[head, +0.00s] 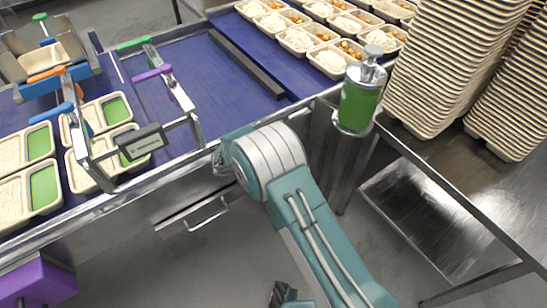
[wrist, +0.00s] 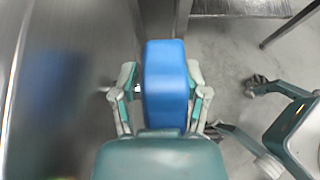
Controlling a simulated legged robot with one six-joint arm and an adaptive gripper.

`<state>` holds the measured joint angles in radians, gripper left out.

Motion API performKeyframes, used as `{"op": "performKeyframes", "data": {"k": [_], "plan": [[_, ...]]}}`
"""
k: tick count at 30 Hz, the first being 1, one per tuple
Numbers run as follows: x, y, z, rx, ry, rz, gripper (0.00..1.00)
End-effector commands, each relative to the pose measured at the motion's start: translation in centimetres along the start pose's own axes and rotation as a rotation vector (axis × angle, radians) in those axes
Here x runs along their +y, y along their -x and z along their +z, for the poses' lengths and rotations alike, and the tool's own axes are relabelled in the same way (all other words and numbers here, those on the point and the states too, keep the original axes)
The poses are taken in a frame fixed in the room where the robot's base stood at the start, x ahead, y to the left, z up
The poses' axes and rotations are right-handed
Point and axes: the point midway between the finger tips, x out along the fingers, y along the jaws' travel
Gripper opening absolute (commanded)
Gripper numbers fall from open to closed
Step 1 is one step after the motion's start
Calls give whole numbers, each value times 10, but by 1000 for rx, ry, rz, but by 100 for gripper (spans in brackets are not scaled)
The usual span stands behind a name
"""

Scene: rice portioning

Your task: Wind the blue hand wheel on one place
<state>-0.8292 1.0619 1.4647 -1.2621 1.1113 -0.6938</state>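The blue hand wheel (wrist: 166,84) stands edge-on in the middle of the wrist view, as a thick rounded blue block. My gripper (wrist: 162,75) has one grey and teal finger on each side of it. The fingers are drawn in close along its two faces and appear shut on it. A short shaft shows to the left of the wheel, towards a metal panel. In the head view my arm reaches down by the conveyor's near side. The wheel and my fingertips do not show there.
The metal side panel (wrist: 70,80) is close on the left in the wrist view. In the head view the blue conveyor (head: 185,75) carries filled trays. A green pump bottle (head: 360,95), stacks of empty trays (head: 455,60) and a steel table (head: 490,185) stand to the right.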

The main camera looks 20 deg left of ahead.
Motion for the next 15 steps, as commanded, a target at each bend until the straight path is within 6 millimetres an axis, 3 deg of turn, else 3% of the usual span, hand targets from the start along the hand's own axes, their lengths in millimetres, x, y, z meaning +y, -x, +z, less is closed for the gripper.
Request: {"op": "performKeyframes", "data": {"k": [5,15], "plan": [[4,16,-3,0,0,4,57],[3,77,-41,0,2,4,57]]}}
